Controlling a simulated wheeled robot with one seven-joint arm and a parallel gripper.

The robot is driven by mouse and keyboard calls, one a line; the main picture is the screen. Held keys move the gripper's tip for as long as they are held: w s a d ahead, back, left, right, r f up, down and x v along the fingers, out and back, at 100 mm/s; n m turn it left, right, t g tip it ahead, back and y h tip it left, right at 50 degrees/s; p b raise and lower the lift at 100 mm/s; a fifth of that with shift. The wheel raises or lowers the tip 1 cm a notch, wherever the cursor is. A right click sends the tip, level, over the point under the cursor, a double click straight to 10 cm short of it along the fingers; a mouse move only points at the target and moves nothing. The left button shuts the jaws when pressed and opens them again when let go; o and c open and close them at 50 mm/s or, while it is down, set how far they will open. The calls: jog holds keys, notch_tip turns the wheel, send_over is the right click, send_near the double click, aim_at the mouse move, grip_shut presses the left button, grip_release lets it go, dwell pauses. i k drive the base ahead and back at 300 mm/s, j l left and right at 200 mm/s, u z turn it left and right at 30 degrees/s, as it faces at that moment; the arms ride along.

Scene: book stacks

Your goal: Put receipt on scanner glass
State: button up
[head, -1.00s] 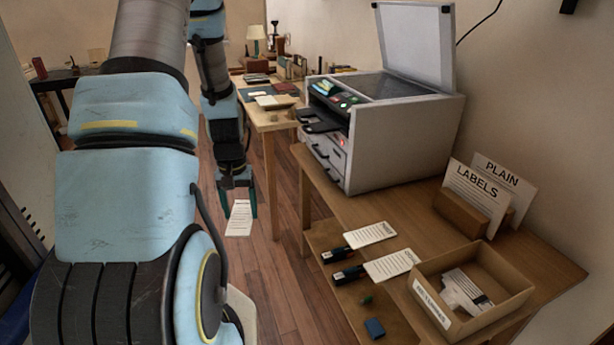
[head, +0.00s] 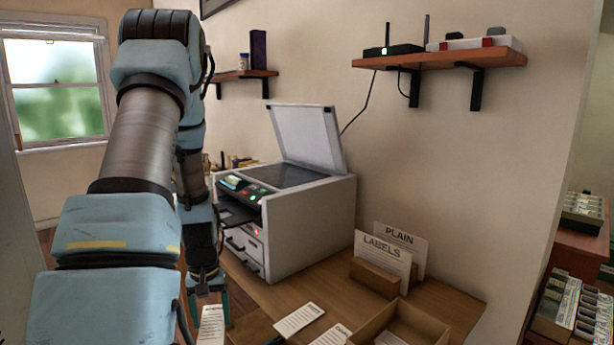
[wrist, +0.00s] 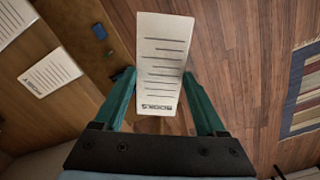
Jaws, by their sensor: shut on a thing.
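My gripper (wrist: 160,76) is shut on a white printed slip, the receipt (wrist: 164,50), with its teal fingers at the slip's side edges. In the head view my gripper (head: 208,292) points down, and the receipt (head: 211,325) hangs below it, left of the desk's slips. In the wrist view the wooden floor lies behind it. The scanner (head: 311,235) stands on the desk with its lid (head: 307,138) raised. Its dark glass (head: 287,176) is bare, to the upper right of my gripper and well apart from it.
More slips (head: 298,319) (head: 333,335) lie on the desk (head: 445,300). An open box (head: 425,325) and a wooden holder (head: 376,278) with LABELS and PLAIN cards stand to the right. A wall shelf (head: 450,58) holds a router. In the wrist view a rug (wrist: 303,85) lies on the floor.

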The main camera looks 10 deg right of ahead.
aim_at(290, 178)
jog(key=i+j+z, duration=0.3)
jog(key=i+j, duration=0.15)
jog(key=j, duration=0.25)
jog(key=i+j+z, duration=0.1)
jog(key=j, duration=0.3)
jog(key=i+j+z, duration=0.15)
jog(key=j, duration=0.3)
jog(key=i+l, duration=0.05)
jog(key=i, duration=0.05)
